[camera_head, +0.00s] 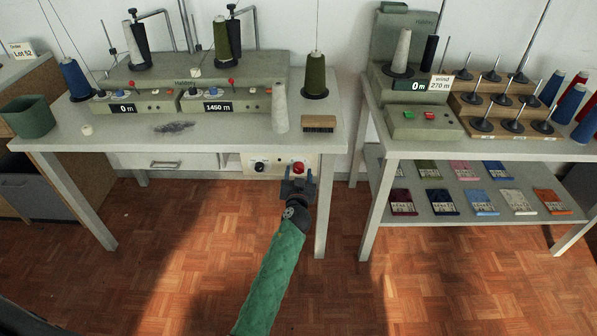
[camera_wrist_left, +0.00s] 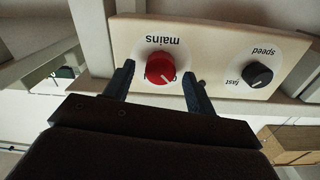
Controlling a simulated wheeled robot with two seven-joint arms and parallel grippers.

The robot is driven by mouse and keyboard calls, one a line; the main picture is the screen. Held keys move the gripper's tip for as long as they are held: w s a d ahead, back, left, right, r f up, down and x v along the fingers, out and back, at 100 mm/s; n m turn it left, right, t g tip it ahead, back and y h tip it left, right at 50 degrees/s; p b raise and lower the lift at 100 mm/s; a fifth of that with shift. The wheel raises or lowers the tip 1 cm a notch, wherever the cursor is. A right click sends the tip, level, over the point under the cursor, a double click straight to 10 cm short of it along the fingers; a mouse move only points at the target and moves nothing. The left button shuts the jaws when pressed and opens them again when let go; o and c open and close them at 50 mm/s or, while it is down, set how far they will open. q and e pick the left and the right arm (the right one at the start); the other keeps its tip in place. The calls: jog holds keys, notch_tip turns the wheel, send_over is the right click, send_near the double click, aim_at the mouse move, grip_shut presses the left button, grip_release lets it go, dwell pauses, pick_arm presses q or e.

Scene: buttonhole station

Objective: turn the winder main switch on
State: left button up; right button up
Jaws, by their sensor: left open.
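The main switch is a red round knob (camera_head: 299,167) on a pale panel (camera_head: 280,171) below the front edge of the left table. In the left wrist view the red knob (camera_wrist_left: 160,68) sits on a white disc labelled "mains", seen upside down, with a pale pointer mark on it. My left gripper (camera_head: 298,178) is just in front of the knob. In the left wrist view its open fingers (camera_wrist_left: 158,82) stand on either side of the knob, with gaps visible. I cannot tell how deep the fingertips reach. My right gripper is not in view.
A black speed knob (camera_wrist_left: 258,75) sits beside the red knob on the same panel. The winder (camera_head: 190,85) with thread cones stands on the left table (camera_head: 110,135). A table leg (camera_head: 325,205) is close to the right of my gripper. The floor in front is clear.

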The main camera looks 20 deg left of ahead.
pick_arm(q)
jog(key=shift+w+a, duration=0.1)
jog(key=shift+w, duration=0.35)
jog(key=c, duration=1)
